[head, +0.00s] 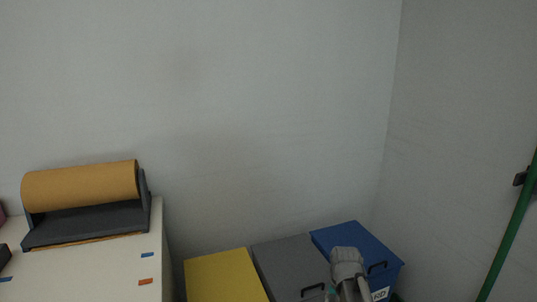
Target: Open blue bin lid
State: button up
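The blue bin (349,236) stands at the lower right, near the corner of the walls. Its lid looks shut and flat, with a black handle (377,267) near the front edge. A white label (380,294) with dark letters, only partly readable, is on the front. A grey part of my arm rises from the bottom edge and covers the front left part of the bin. No gripper fingers show, so I cannot tell whether they touch anything.
A grey bin (284,262) with a black handle stands just left of the blue one, and a yellow bin (222,277) left of that. A white table (95,268) holds a brown paper roll (80,186) on a dark holder. A green pole (508,235) is at the right.

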jog(key=s+a+n+g, duration=0.1)
jog(key=s+a+n, duration=0.25)
jog(key=s, duration=0.55)
notch_tip(320, 180, up, 33)
jog(key=p, duration=3.3)
jog(key=shift+w+a, duration=0.15)
jog(key=shift+w, duration=0.1)
jog(key=shift+m, duration=0.25)
jog(key=w+d+f+m+t+b, duration=0.1)
jog(key=w+d+f+m+b, duration=0.6)
jog(key=w+d+f+b, duration=0.3)
jog(key=w+d+f+m+t+b, duration=0.1)
jog(key=w+d+f+m+b, duration=0.6)
jog(key=w+d, duration=0.6)
jog(key=shift+d+f+y+b, duration=0.3)
jog(key=shift+d+f+b, duration=0.85)
jog(key=shift+f+b, duration=0.3)
